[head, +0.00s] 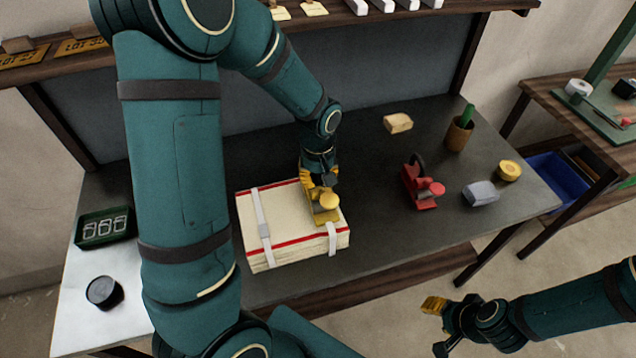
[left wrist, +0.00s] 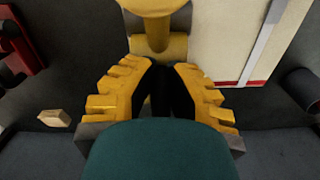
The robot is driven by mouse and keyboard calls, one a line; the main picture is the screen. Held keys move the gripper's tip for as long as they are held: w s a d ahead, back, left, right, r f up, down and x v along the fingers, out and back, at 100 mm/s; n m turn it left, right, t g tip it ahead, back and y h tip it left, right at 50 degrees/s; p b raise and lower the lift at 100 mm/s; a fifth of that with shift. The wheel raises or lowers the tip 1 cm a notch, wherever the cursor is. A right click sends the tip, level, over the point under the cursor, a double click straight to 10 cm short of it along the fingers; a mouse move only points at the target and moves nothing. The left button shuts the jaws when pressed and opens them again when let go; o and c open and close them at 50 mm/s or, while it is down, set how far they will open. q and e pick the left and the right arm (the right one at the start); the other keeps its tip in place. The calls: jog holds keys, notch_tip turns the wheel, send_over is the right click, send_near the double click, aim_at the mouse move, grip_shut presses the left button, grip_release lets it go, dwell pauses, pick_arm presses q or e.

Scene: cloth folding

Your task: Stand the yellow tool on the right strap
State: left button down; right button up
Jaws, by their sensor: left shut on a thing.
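The yellow tool (head: 326,215), with a round knob on top, is at the right end of the cream cloth stack (head: 290,210), by the upper end of the right strap (head: 332,240). I cannot tell whether its base touches the strap. My left gripper (head: 318,180) is shut on the tool from behind; the tool also shows between the fingers in the left wrist view (left wrist: 160,42). The left strap (head: 264,228) runs over the stack, apart from the tool. My right gripper (head: 434,305) is in front of the table, away from the stack; its finger opening is unclear.
A red tool (head: 421,186), a grey block (head: 481,193), a yellow round tin (head: 509,171), a potted cactus (head: 459,132) and a tan block (head: 398,123) stand on the right. A green tray (head: 104,227) and dark round container (head: 103,292) are on the left. Table between stack and red tool is clear.

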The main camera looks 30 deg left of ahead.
pick_arm(q)
jog(key=shift+f, duration=0.75)
jog(key=shift+f, duration=0.1)
jog(key=c, duration=1.1)
grip_release()
jog(key=shift+o, duration=0.2)
jog(key=shift+r, duration=0.2)
notch_tip(320, 180, up, 12)
jog(key=shift+f+p, duration=0.1)
jog(key=shift+p, duration=0.7)
